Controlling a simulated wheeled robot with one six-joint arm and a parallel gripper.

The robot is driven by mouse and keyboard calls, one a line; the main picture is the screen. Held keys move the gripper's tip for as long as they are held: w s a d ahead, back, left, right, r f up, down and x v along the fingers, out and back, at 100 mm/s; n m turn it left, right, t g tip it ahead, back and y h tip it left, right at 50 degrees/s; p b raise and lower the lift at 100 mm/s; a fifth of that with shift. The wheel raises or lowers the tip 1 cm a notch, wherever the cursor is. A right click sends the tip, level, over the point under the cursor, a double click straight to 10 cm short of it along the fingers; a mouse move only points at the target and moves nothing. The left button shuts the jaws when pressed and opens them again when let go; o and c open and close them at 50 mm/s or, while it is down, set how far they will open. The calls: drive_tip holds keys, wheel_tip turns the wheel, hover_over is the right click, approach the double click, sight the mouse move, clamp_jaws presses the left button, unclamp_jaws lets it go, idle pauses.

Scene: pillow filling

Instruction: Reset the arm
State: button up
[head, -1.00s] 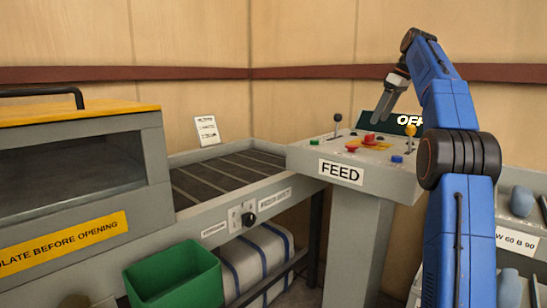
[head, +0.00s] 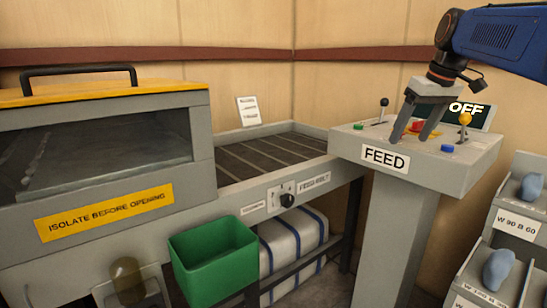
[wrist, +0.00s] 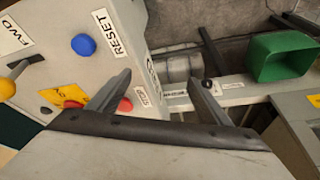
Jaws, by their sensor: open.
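My blue arm enters the head view from the upper right. My gripper (head: 411,138) hangs fingers down in front of the FEED control console (head: 405,178), open and empty. In the wrist view the two fingertips (wrist: 163,80) are spread apart, with the console at the left. The console top carries a blue button (head: 447,148) beside a RESET label (wrist: 108,31), a red button (head: 417,126), a green button (head: 358,126) and a yellow-knobbed lever (head: 465,119). The blue button also shows in the wrist view (wrist: 83,44). A display (head: 467,108) reads OFF.
A conveyor (head: 262,155) runs left of the console to a machine with a yellow lid (head: 100,95). A green bin (head: 213,255) stands in front of it. A striped bale (head: 290,245) lies below the conveyor.

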drive_tip(key=s+a+f+m, duration=0.1)
drive_tip(key=s+a+f, duration=0.2)
drive_tip(key=s+f, duration=1.2)
drive_tip(key=s+a+f+m+t+h, duration=0.1)
drive_tip(key=s+a+f, duration=0.3)
drive_tip(key=s+f, duration=1.1)
drive_tip(key=shift+a+m, duration=0.2)
drive_tip(key=shift+m, duration=0.4)
